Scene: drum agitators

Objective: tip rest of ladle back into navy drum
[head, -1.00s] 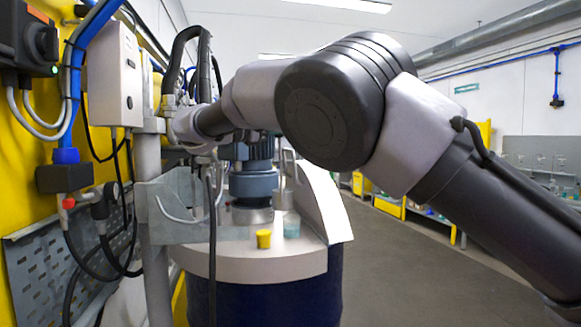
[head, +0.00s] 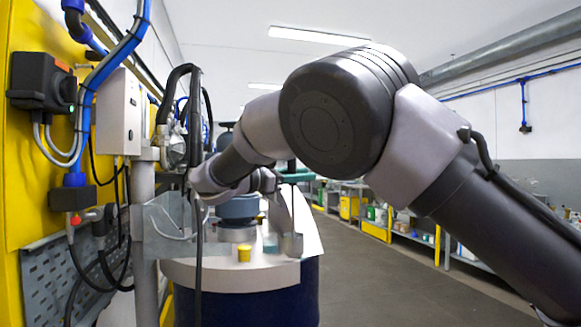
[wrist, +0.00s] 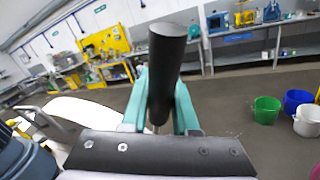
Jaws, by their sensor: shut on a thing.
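The navy drum (head: 250,308) stands at lower centre in the head view under a pale lid, with a blue-grey agitator motor (head: 238,208) on top. My gripper (wrist: 160,115) shows in the wrist view with its two teal fingers on either side of a dark round handle (wrist: 166,60), which I take to be the ladle's. It is shut on that handle. The ladle's bowl and any contents are not visible. In the head view my wrist is over the drum's far right side, and my fingers are mostly hidden.
A yellow cup (head: 244,254) and a pale teal cup (head: 270,243) stand on the lid. A control box (head: 118,112), post and hoses crowd the left. Green (wrist: 266,110), blue and white buckets stand on the floor at right in the wrist view. The grey floor aisle is clear.

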